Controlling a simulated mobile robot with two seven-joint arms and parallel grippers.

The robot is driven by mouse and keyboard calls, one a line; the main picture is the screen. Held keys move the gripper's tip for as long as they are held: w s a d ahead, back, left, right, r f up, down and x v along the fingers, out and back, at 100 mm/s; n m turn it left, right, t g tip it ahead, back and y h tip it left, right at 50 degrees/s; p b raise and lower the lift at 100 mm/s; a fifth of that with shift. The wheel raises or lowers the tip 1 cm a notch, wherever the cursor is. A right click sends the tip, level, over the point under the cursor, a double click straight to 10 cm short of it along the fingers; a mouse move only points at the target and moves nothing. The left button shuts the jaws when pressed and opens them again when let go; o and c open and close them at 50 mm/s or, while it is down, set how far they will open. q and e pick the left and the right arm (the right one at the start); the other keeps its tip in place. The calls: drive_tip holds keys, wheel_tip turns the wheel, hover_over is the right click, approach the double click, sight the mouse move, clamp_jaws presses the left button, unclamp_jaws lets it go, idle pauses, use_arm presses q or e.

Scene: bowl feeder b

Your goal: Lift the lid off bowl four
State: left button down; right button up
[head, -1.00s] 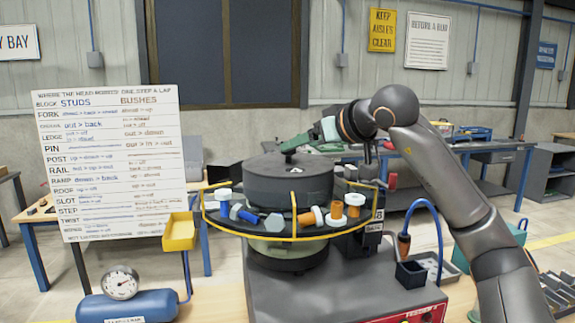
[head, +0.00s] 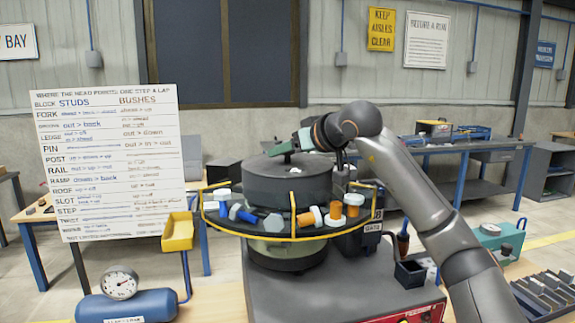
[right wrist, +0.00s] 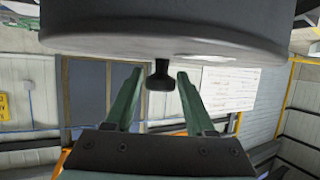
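The bowl feeder stands in the middle of the head view, with a dark grey round lid (head: 288,183) on top. A small dark knob (head: 287,159) stands up from the lid's centre. My right gripper (head: 280,149) is at the knob, its green fingers reaching in from the right. In the right wrist view, which looks upside down, the knob (right wrist: 159,76) sits between the two open fingertips (right wrist: 159,74), with a gap on each side. The lid (right wrist: 165,35) fills the top of that view. No number shows on the bowl. My left gripper is out of view.
A yellow-railed track (head: 293,238) with blue and orange parts rings the bowl. A yellow bin (head: 178,232) and a written board (head: 105,160) stand left. A blue tank with a gauge (head: 120,283) is front left. A small dark box (head: 410,273) is right of the feeder.

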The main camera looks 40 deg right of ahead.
clamp_jaws()
drive_tip(key=shift+r, duration=0.2)
idle(0.5)
